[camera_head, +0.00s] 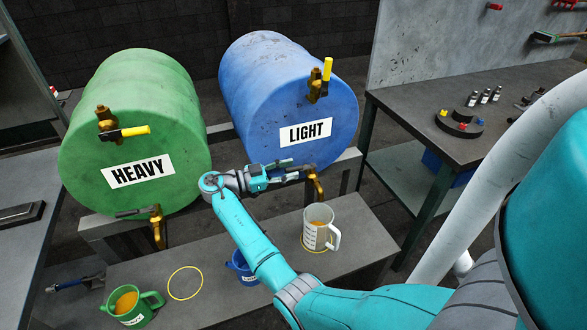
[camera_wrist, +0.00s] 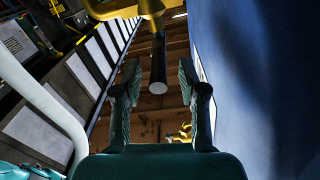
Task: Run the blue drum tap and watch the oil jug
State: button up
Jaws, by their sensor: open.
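The blue drum (camera_head: 268,85) lies on its side, labelled LIGHT. Its lower brass tap (camera_head: 319,187) has its spout above the oil jug (camera_head: 314,240). That clear jug stands upright in a yellow ring on the bench, with amber oil inside; I cannot make out its exact level. I see no clear stream between spout and jug. My gripper (camera_head: 290,174) is open at the tap. In the wrist view, the tap's dark lever (camera_wrist: 158,70) lies between the spread fingers (camera_wrist: 158,82), apparently touching neither, below the yellow brass tap body (camera_wrist: 150,8).
A green HEAVY drum (camera_head: 130,130) stands left, with its own tap (camera_head: 157,225). On the bench are a green jug (camera_head: 148,309), an empty yellow ring (camera_head: 185,283) and a blue jug (camera_head: 238,268) partly behind my arm. A grey workbench (camera_head: 410,110) is at right.

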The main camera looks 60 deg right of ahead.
jog(key=shift+v, duration=2.65)
